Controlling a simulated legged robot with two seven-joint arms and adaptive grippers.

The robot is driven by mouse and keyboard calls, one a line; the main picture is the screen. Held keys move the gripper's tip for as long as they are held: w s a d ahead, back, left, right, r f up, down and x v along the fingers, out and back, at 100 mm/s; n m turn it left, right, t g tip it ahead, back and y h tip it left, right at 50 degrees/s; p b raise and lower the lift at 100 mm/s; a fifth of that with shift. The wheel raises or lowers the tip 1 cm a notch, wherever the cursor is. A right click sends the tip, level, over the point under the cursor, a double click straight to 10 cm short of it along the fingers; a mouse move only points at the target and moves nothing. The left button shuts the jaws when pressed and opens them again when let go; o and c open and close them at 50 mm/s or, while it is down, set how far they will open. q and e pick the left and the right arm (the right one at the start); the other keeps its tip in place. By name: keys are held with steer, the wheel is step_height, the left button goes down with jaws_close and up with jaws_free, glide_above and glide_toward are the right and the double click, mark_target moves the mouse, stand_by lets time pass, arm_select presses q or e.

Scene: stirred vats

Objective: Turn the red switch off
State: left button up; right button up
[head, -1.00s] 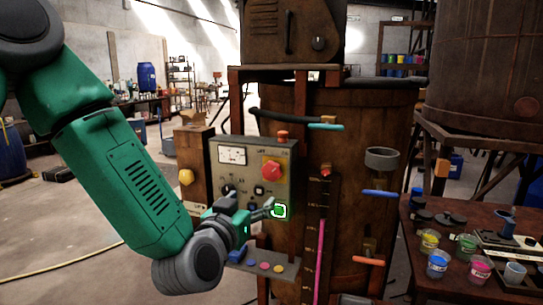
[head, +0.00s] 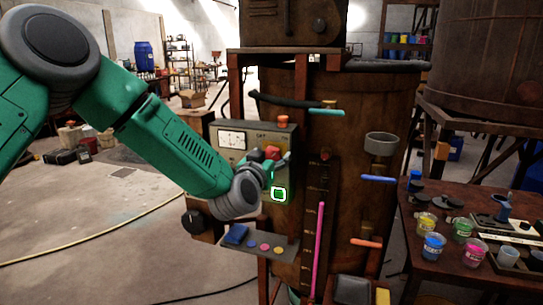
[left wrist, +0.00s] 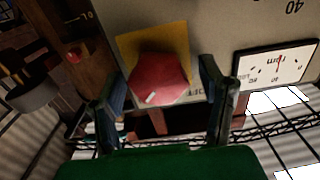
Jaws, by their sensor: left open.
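The red switch (left wrist: 160,80) is a faceted red knob with a small white mark, on a yellow plate (left wrist: 180,38) on the grey control panel. In the left wrist view my left gripper (left wrist: 160,67) is open, with one finger on each side of the knob; contact is not clear. In the head view my left gripper (head: 279,163) is at the panel (head: 230,156) and partly hides the red switch (head: 271,152). My right gripper is not in view.
A lit green square (head: 278,194) is below the switch. A white gauge (head: 232,140) is at the panel's upper left. A shelf (head: 262,240) with small coloured buttons juts out below. A table (head: 420,262) with paint cups stands at the right.

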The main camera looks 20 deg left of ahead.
arm_select(q)
steer(key=shift+w, duration=0.1)
steer(key=c, duration=1.2)
steer(key=shift+o, duration=0.2)
steer(key=shift+n, duration=0.3)
steer(key=n+b, duration=0.3)
steer(key=n, duration=0.1)
steer(key=shift+f, duration=0.15)
steer(key=n+b, duration=0.3)
steer(key=n, duration=0.1)
steer(key=shift+f+n, duration=0.1)
steer(key=shift+n, duration=0.3)
steer(key=n+b, duration=0.3)
steer(key=n, duration=0.2)
steer(key=shift+a+f+b, duration=0.1)
steer(key=shift+b, duration=0.2)
steer(key=shift+n+b, duration=1.05)
steer(key=shift+n, duration=0.65)
